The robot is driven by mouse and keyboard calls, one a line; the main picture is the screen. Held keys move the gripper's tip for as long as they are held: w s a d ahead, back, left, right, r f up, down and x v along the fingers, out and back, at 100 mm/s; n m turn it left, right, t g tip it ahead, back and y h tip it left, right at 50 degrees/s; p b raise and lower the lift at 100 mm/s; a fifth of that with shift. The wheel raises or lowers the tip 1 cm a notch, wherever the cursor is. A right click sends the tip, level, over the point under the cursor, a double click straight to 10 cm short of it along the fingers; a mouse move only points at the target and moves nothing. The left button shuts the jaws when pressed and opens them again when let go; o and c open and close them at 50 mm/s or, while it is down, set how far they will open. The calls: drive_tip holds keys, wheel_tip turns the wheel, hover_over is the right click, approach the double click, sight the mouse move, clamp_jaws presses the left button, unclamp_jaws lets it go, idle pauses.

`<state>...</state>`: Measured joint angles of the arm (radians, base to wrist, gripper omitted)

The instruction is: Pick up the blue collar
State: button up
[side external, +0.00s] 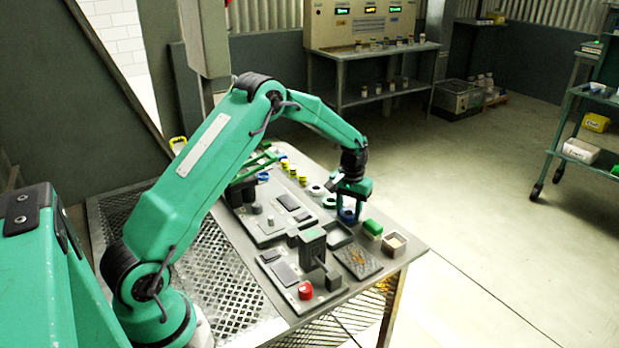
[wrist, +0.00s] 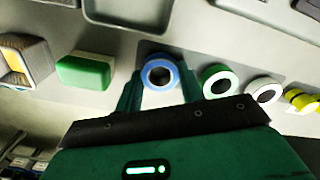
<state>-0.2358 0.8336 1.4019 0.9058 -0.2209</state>
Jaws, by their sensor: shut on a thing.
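The blue collar (wrist: 151,62) is a ring with a dark hole, seen in the wrist view between the two green fingers of my gripper (wrist: 160,88). The fingers are shut on it from both sides. In the side external view the blue collar (side external: 347,216) shows at the tips of my gripper (side external: 349,206), low over the table's right edge. I cannot tell whether the collar still touches the table.
A green collar (wrist: 219,83) and a white collar (wrist: 263,92) lie right of my gripper in the wrist view. A green block (wrist: 84,71) and an open box (wrist: 24,62) stand to the left. Grey fixtures with a red knob (side external: 305,290) cover the table's front.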

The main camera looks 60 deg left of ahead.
drive_tip(key=r, duration=0.4)
drive_tip(key=shift+d, duration=0.2)
drive_tip(key=s+d+r, duration=0.3)
drive_tip(key=d+r, duration=0.3)
drive_tip(key=d, duration=0.4)
drive_tip(key=shift+s+d+r, duration=0.25)
drive_tip(key=shift+d+r, duration=0.05)
drive_tip(key=shift+d, duration=0.1)
drive_tip(key=shift+a, duration=0.1)
drive_tip(key=s+a+n, duration=0.2)
drive_tip(key=s+a, duration=0.3)
drive_tip(key=a, duration=0.1)
drive_tip(key=s+a+n, duration=0.2)
drive_tip(key=s+a, duration=0.4)
drive_tip(key=s+a+n, duration=0.2)
drive_tip(key=s+a, duration=0.4)
drive_tip(key=shift+s+r, duration=0.1)
drive_tip(key=shift+f, duration=2.45)
